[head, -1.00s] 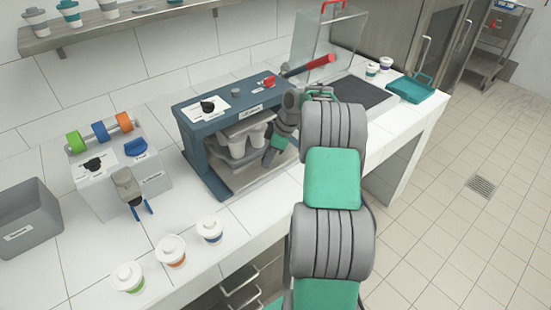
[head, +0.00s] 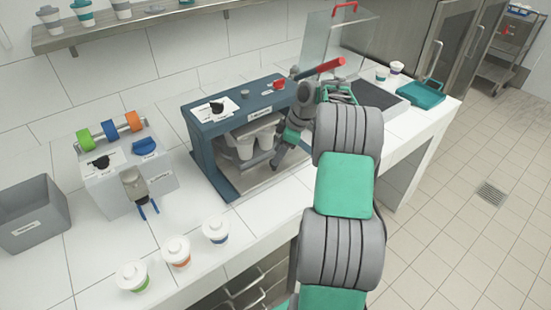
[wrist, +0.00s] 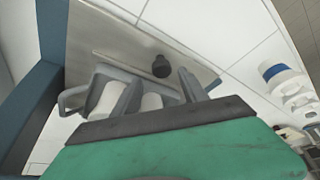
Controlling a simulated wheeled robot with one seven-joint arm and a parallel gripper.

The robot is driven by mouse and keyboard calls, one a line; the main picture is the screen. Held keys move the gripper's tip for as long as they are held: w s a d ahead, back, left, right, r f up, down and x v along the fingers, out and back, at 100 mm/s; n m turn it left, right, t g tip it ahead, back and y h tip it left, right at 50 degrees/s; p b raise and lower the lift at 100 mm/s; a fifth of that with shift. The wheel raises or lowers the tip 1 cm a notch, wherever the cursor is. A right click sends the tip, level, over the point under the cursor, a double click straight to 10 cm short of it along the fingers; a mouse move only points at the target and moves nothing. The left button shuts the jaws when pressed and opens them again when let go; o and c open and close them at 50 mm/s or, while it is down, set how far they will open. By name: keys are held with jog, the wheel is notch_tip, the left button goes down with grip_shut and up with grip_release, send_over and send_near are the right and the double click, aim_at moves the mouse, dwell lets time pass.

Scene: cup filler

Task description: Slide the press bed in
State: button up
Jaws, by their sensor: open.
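My gripper (head: 280,158) is at the right front of the press opening, low over the plate, and partly hides the inside. In the wrist view, my gripper (wrist: 150,92) has its fingers apart. A black knob (wrist: 161,66) shows over the metal plate (wrist: 125,38) just beyond the fingers. Contact with the bed cannot be told.
Three lidded cups (head: 177,252) stand along the counter's front edge. A dispenser with coloured rolls (head: 110,130) and a grey bin (head: 30,217) are at left. A clear guard (head: 337,40), dark mat (head: 375,97) and teal tray (head: 420,93) are at right.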

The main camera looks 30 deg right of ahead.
jog(key=v, duration=0.4)
jog(key=shift+d+r, duration=0.1)
jog(key=shift+r, duration=0.15)
